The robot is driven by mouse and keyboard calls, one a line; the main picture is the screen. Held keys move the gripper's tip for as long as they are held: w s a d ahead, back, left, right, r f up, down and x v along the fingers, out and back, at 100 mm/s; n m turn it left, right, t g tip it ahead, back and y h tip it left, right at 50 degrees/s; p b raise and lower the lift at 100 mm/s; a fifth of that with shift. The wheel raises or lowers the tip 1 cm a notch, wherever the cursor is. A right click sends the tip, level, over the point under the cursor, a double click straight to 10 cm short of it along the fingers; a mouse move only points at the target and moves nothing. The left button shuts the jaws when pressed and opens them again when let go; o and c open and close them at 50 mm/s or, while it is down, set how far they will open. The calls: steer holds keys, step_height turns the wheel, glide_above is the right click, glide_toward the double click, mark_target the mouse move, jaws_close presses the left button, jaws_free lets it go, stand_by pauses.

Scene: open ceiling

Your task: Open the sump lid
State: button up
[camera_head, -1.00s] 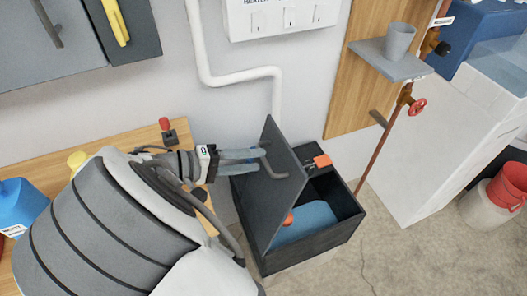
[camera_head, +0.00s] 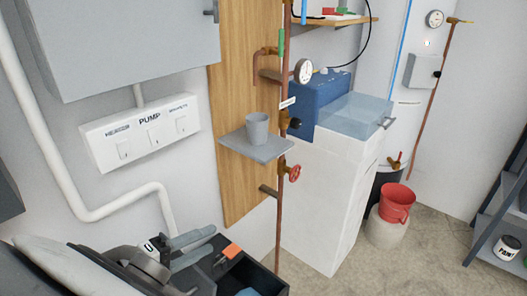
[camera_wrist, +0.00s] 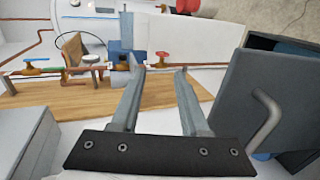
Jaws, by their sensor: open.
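The sump is a dark box (camera_head: 273,283), partly visible at the bottom edge of the head view. Its inside shows at the right of the wrist view. The dark lid (camera_wrist: 224,112) stands raised and tilted, with a grey bent handle (camera_wrist: 266,121) on its outer face. In the head view the lid is mostly cut off or hidden by my arm. My gripper (camera_head: 203,246) is open and empty beside the lid. In the wrist view its two fingers (camera_wrist: 160,68) are apart, to the left of the lid and handle, with nothing between them.
A shelf with a grey cup (camera_head: 257,129) and a copper pipe with a red valve wheel (camera_head: 293,173) are above the sump. A white cabinet (camera_head: 325,190) stands to its right. A pump switch box (camera_head: 140,130) is on the wall.

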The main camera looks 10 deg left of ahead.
steer(key=shift+d, duration=0.1)
steer(key=shift+c, duration=1.2)
steer(key=shift+w+d+m+g, duration=0.15)
steer(key=shift+d+m+g, duration=0.15)
steer(key=shift+c, duration=1.1)
steer(key=d+m+g+p, duration=0.1)
steer(key=g, duration=0.1)
steer(key=d+f+m+g+h+p, duration=0.1)
steer(key=d+m, duration=0.1)
steer(key=shift+w+f+g, duration=0.1)
steer(key=shift+g, duration=0.3)
jaws_close()
steer(key=m+g+y+p, duration=0.7)
steer(key=m+g+y, duration=0.35)
steer(key=m, duration=0.45)
glide_above(183, 284)
steer(key=shift+g+h, duration=0.25)
step_height(183, 284, down, 7)
steer(key=shift+f, duration=0.15)
